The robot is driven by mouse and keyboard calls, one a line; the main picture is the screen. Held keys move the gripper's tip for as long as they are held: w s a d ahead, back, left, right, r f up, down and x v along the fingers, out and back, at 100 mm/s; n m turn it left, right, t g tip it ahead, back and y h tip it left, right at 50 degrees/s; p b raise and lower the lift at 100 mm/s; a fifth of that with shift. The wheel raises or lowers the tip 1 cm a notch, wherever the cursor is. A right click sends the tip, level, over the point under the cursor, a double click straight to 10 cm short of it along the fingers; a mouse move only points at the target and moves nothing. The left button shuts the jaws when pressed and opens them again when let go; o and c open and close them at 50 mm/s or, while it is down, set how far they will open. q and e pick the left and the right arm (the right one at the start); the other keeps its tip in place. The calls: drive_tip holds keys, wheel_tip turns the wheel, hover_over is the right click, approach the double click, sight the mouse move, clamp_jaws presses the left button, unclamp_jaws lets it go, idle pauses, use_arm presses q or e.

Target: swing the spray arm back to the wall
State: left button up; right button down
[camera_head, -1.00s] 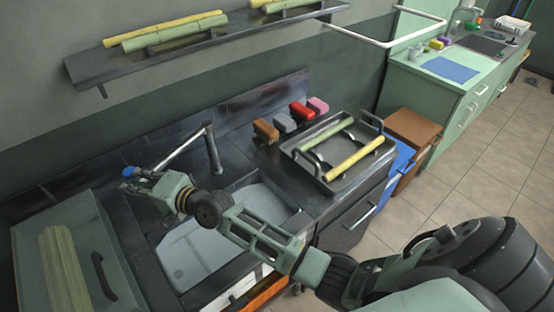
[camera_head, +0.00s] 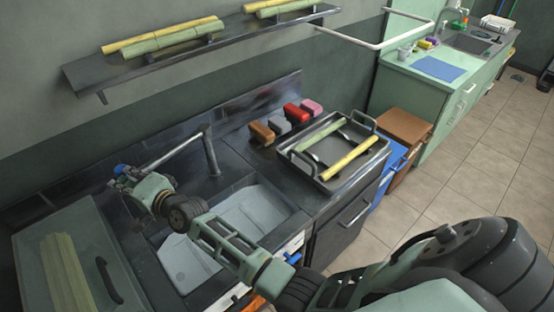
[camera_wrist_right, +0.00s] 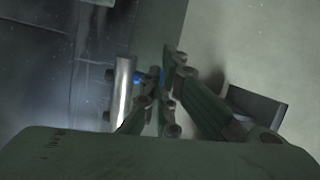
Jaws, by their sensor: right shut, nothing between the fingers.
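The spray arm (camera_head: 176,150) is a grey metal tube on an upright post behind the sink. It reaches left and toward the front, with its free end at my right gripper and out from the wall. A blue part (camera_head: 122,170) shows at that end. My right gripper (camera_head: 122,183) is shut and empty beside the tube's free end. In the wrist view the metal tube (camera_wrist_right: 122,92) lies just left of the fingers (camera_wrist_right: 165,85), with bits of blue between. I cannot tell whether they touch. My left gripper is not in view.
Below is the sink (camera_head: 240,215). A green bin (camera_head: 30,245) with cane stands left, a tray (camera_head: 325,180) with cane right. Several colored blocks (camera_head: 279,122) line the back. A wall shelf (camera_head: 75,80) holds more cane above.

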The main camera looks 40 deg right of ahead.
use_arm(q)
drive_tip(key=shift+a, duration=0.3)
